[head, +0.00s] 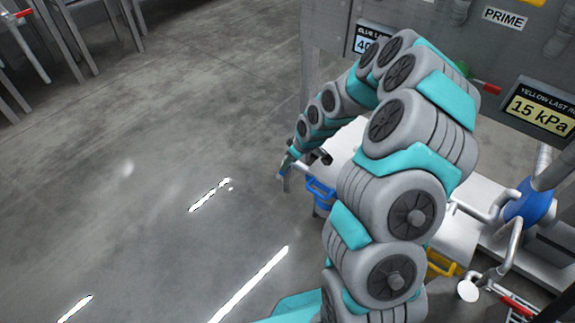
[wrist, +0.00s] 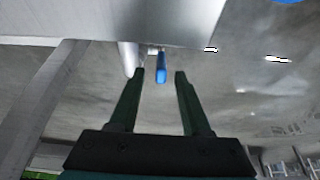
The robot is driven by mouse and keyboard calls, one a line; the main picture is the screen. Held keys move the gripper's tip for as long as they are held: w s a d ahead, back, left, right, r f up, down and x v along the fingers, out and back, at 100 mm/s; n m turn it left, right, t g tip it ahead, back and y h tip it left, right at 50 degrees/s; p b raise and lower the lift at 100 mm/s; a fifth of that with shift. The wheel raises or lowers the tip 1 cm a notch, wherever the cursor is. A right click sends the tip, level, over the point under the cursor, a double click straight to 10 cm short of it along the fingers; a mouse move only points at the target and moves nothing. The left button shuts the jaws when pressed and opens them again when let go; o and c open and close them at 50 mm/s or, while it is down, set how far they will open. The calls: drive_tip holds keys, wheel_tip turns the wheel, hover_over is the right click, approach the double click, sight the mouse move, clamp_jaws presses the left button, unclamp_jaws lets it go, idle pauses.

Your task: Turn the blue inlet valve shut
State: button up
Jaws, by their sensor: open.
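A blue lever-like handle (wrist: 161,68), which looks like the inlet valve's, stands in the gap between my fingertips in the wrist view. It hangs below a pale metal surface, beside a light pipe-like piece. My gripper (wrist: 159,76) is open, with one finger on each side of the handle; I see no contact, and cannot tell how far beyond the tips the handle lies. In the head view my gripper (head: 285,171) is small and partly hidden by my wrist, just left of a blue bar-shaped part (head: 320,190). I cannot tell the valve's exact angle.
In the head view a yellow bar-shaped part (head: 442,263) and a blue round fitting (head: 530,203) with pipes are at right. Gauge panels, one a yellow display (head: 541,108), hang above. My arm hides much of the bench. Open floor (head: 130,190) lies left.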

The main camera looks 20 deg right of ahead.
drive_tip(key=v, duration=0.4)
drive_tip(key=shift+c, duration=0.2)
drive_tip(key=shift+c, duration=0.7)
drive_tip(key=shift+g+h, duration=0.4)
drive_tip(key=shift+g, duration=0.2)
drive_tip(key=w+r, duration=0.1)
drive_tip(key=w+a+r, duration=0.1)
drive_tip(key=w, duration=0.1)
drive_tip(key=shift+w+p, duration=0.15)
drive_tip(key=shift+p, duration=0.25)
drive_tip(key=c, duration=0.5)
drive_tip(key=shift+g+h, duration=0.4)
drive_tip(key=shift+g, duration=0.2)
drive_tip(key=w+a+r, duration=0.1)
drive_tip(key=r, duration=0.1)
drive_tip(key=w+a+r, duration=0.2)
drive_tip(key=shift+w+a, duration=0.1)
drive_tip(key=shift+a, duration=0.15)
clamp_jaws()
drive_tip(key=shift+s+d+f+b, duration=0.2)
drive_tip(key=shift+s+f, duration=0.15)
drive_tip(key=shift+f, duration=1.55)
drive_tip(key=shift+s+d+f+b, duration=0.1)
drive_tip(key=shift+s+d+f, duration=0.2)
drive_tip(key=shift+f, duration=1.55)
drive_tip(key=shift+s+d+f+b, duration=0.15)
drive_tip(key=shift+s+f, duration=0.2)
drive_tip(key=shift+f, duration=1.55)
